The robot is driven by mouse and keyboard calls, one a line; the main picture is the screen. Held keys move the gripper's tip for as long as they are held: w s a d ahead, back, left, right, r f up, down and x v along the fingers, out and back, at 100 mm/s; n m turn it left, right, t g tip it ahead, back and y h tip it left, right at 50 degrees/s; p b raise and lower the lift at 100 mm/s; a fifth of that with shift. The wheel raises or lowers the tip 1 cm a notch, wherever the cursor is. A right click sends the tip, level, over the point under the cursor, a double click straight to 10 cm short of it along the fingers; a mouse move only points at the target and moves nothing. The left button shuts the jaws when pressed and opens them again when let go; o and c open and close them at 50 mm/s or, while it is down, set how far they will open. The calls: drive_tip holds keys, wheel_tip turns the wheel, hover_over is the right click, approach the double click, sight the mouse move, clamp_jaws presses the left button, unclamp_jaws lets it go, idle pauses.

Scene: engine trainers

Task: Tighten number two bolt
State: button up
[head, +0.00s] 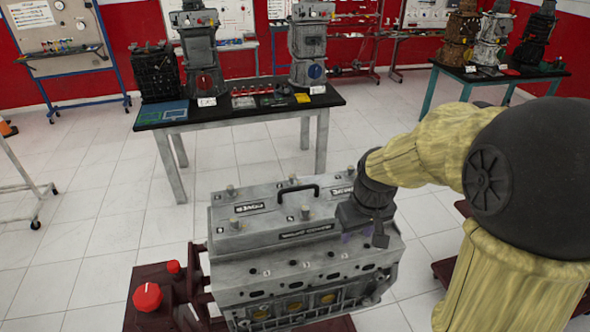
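The grey engine (255,262) stands in the middle on a dark red stand. Several bolts stick up from its top cover: three along the back, a back left bolt (230,190), a back middle bolt (292,181) and a back right bolt (351,171), and two along the front, a front left bolt (234,223) and a front middle bolt (304,212). Small number marks by them are too small to read surely. My gripper (362,238) is over the right end of the engine, pointing down, and hides that part of the cover. Whether it holds or touches anything cannot be seen.
A black handle (298,188) arches over the cover. A red knob (147,297) is on the stand at left. Behind, a black-topped table (235,112) carries engine parts. Another table (505,75) is at back right. White floor (100,220) is free at left.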

drive_tip(key=w+a+r+n+g+y, duration=0.1)
drive_tip(key=w+a+r+n, duration=0.35)
drive_tip(key=w, duration=0.35)
drive_tip(key=w+a+r+n+g+y, duration=0.1)
drive_tip(key=w+a+r+n, duration=0.3)
drive_tip(key=w, duration=0.3)
drive_tip(key=w+r+n+y, duration=0.1)
drive_tip(key=w+r+n, duration=0.1)
drive_tip(key=r+n, duration=0.2)
drive_tip(key=w+d+r+n+g+y, duration=0.1)
drive_tip(key=w+r+n, duration=0.2)
drive_tip(key=r+n, duration=0.2)
drive_tip(key=shift+r, duration=0.45)
drive_tip(key=shift+w+f, duration=0.1)
drive_tip(key=b, duration=0.6)
approach(294, 175)
drive_tip(key=x, duration=0.8)
clamp_jaws()
